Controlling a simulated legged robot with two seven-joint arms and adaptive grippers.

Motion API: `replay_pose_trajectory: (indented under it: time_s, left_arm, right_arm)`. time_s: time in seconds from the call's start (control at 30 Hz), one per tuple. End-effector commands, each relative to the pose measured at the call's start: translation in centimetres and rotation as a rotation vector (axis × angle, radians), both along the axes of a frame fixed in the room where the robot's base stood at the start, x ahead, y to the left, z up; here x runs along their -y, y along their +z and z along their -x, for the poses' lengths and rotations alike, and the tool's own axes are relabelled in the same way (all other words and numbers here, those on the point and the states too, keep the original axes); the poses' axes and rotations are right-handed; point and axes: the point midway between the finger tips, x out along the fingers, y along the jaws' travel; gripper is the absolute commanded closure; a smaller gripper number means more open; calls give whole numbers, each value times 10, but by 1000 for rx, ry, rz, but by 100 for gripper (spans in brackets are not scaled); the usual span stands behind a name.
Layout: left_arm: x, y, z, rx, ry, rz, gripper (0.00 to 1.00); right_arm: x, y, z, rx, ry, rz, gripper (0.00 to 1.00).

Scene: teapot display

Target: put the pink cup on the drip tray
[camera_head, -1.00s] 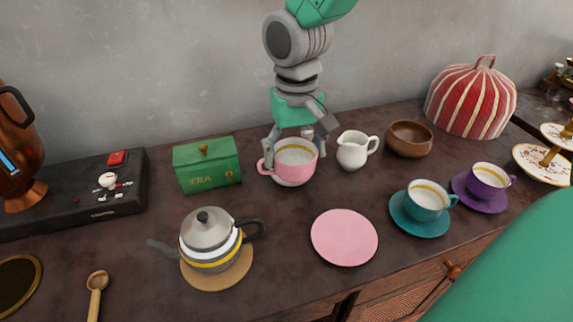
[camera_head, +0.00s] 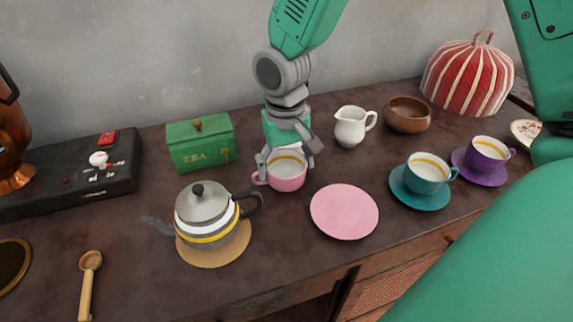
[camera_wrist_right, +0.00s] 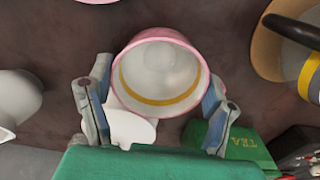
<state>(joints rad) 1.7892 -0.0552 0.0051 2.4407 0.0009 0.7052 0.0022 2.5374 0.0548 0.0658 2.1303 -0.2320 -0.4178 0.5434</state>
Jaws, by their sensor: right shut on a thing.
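The pink cup (camera_head: 287,177), white inside with a yellow band, is upright with its handle to the left. My right gripper (camera_head: 290,165) is shut on it from above, one finger on each side. In the right wrist view the cup (camera_wrist_right: 160,75) sits between the two fingers (camera_wrist_right: 158,108). I cannot tell whether its base touches the counter. A dark round disc with a brass rim (camera_head: 28,256), which looks like the drip tray, is at the far left, cut by the picture edge. My left gripper is out of view.
A teapot (camera_head: 202,207) on a round mat stands between cup and disc, with a wooden spoon (camera_head: 87,283) further left. A green tea box (camera_head: 200,145) is behind. A pink saucer (camera_head: 344,212), white jug (camera_head: 350,128) and teal cup (camera_head: 427,174) are right.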

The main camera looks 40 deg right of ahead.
Motion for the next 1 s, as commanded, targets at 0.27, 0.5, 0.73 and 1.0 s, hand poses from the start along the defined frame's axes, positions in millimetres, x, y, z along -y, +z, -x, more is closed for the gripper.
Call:
replay_pose_trajectory:
  time_s: [0.27, 0.5, 0.73, 1.0]
  left_arm:
    - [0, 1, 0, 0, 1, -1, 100]
    - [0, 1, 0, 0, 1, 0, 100]
    - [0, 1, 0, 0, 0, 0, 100]
    - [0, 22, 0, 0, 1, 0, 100]
  right_arm:
    - [3, -4, 0, 2, 0, -5, 6]
    - [3, -4, 0, 1, 0, -5, 6]
    - [1, 3, 0, 3, 0, -2, 6]
    - [2, 57, -1, 7, -1, -4, 6]
